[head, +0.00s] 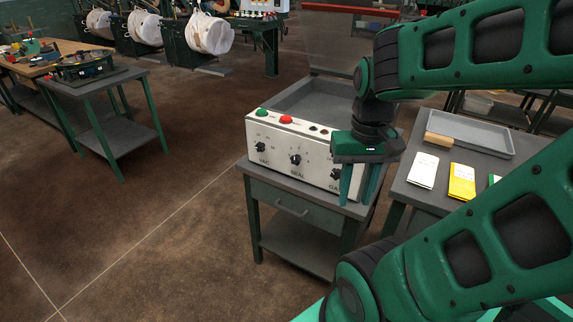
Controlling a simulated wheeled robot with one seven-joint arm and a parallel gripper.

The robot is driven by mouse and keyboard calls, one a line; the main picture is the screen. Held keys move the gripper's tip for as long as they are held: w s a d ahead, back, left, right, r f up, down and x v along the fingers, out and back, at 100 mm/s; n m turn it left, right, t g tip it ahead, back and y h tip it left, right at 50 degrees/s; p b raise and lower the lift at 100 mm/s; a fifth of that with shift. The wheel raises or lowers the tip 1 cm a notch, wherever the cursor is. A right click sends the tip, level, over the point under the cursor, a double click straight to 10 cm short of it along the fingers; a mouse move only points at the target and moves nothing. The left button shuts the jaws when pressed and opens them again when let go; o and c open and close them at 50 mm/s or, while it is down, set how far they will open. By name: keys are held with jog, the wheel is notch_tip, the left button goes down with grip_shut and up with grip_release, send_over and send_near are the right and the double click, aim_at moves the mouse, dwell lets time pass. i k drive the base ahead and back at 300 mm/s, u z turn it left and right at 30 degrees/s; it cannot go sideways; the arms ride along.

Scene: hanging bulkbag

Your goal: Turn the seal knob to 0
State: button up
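The seal knob (295,160) is a small black knob in the middle of the white control panel (272,165), above the label SEAL. Small marks surround it; its exact setting is too small to read. The VAC knob (260,147) is to its left. The knob to its right (336,174) is above a label partly hidden by my gripper. My gripper (356,199) points down in front of the panel's right end, to the right of the seal knob and apart from it. Its two teal fingers are spread with nothing seen between them.
A green button (262,112) and a red button (286,119) sit on the panel's top. The panel stands on a grey drawer table (280,196). Floor at left is open.

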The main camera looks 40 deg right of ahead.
aim_at(295, 160)
jog(key=k, duration=1.4)
jog(key=z, duration=0.35)
jog(key=i, duration=1.5)
jog(key=z, duration=0.05)
